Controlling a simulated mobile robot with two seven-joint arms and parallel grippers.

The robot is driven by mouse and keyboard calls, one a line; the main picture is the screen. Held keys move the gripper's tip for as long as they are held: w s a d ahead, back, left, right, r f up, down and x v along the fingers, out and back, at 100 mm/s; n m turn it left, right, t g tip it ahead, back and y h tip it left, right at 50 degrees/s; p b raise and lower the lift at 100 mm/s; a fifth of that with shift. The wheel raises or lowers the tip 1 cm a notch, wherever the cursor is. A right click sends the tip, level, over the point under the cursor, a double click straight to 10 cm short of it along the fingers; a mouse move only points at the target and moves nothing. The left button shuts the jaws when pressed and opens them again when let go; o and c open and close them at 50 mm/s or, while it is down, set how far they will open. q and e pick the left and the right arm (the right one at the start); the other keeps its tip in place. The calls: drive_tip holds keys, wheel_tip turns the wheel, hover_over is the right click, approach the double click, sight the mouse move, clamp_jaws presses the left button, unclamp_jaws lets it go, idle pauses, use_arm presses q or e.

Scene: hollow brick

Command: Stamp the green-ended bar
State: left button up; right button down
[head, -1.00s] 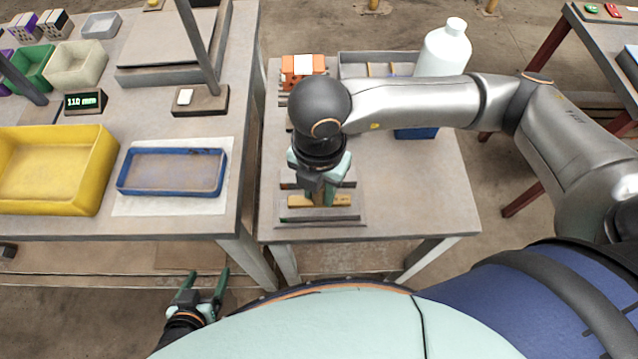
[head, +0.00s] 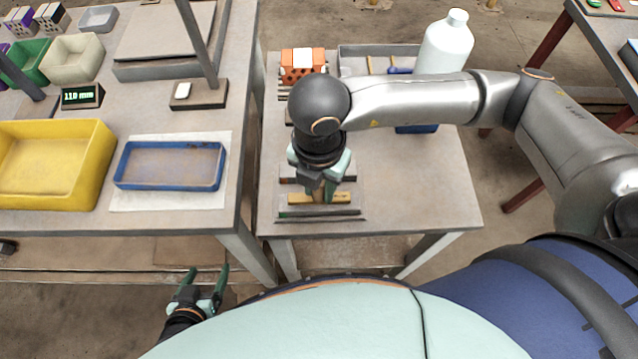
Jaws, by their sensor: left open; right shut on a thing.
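My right gripper (head: 320,196) points down over the small table at the centre and is shut on a brown, upright stamp (head: 318,196), mostly hidden between its fingers. The stamp is over or behind a brass-coloured bar (head: 341,198); I cannot tell whether they touch. In front of it lies a dark grey bar with a greenish left end (head: 284,213), on the grey rack (head: 350,216). Another dark bar behind is partly hidden by the gripper. My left gripper (head: 205,271) is open and empty, low in front of the left table.
On the left table are a yellow tray (head: 103,170), a blue tray (head: 168,187) and a display reading 110 mm (head: 82,96). An orange hollow block (head: 304,64) and a white bottle (head: 445,45) stand at the small table's back. Its right front is clear.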

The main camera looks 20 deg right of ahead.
drive_tip(key=shift+s+f+b, duration=0.1)
drive_tip(key=shift+f+b, duration=0.45)
drive_tip(key=shift+b, duration=0.1)
idle(1.6)
drive_tip(key=shift+r+p, duration=2.4)
drive_tip(key=shift+r, duration=1.25)
